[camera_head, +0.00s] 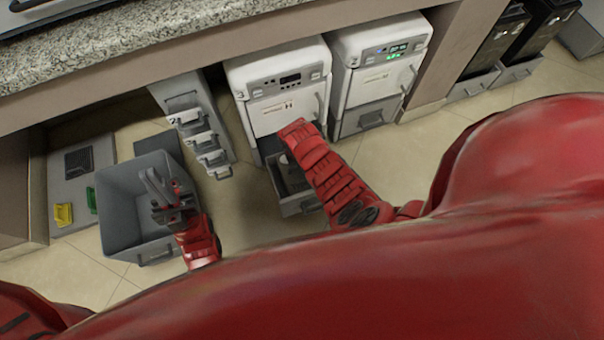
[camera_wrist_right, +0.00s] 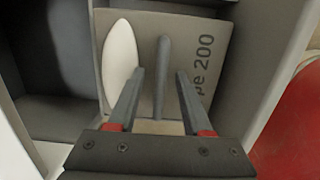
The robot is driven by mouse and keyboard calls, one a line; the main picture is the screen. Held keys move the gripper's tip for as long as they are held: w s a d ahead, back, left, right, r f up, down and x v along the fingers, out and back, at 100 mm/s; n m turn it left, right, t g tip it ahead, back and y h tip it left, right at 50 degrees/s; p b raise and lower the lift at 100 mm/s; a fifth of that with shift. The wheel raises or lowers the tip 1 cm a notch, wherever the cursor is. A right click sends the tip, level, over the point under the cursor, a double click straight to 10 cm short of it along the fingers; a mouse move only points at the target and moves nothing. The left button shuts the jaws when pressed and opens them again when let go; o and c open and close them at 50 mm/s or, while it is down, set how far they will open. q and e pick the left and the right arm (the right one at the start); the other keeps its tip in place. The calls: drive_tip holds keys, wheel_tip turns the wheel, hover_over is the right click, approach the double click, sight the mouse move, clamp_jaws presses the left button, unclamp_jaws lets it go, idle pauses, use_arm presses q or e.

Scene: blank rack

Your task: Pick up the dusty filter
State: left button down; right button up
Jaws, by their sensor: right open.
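In the right wrist view, a light grey panel (camera_wrist_right: 185,30) with lettering ending in "pe 200" lies inside a grey drawer. It may be the filter, but I cannot tell whether it is dusty. A thin dark grey upright ridge (camera_wrist_right: 162,60) stands out from it. My right gripper (camera_wrist_right: 160,74) is open, with one finger on each side of this ridge and visible gaps between. In the head view my right arm hides that gripper above the open drawer (camera_head: 296,206). My left gripper (camera_head: 152,176) looks open and empty above the grey bin (camera_head: 118,196).
The open drawer belongs to a white machine (camera_head: 284,112); a second white machine (camera_head: 378,85) stands to its right. A narrow pull-out unit (camera_head: 182,98) is at its left. Yellow (camera_head: 64,214) and green (camera_head: 91,199) pieces lie left of the bin. A granite counter (camera_head: 150,35) overhangs behind.

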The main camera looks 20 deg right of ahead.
clamp_jaws()
idle(1.3)
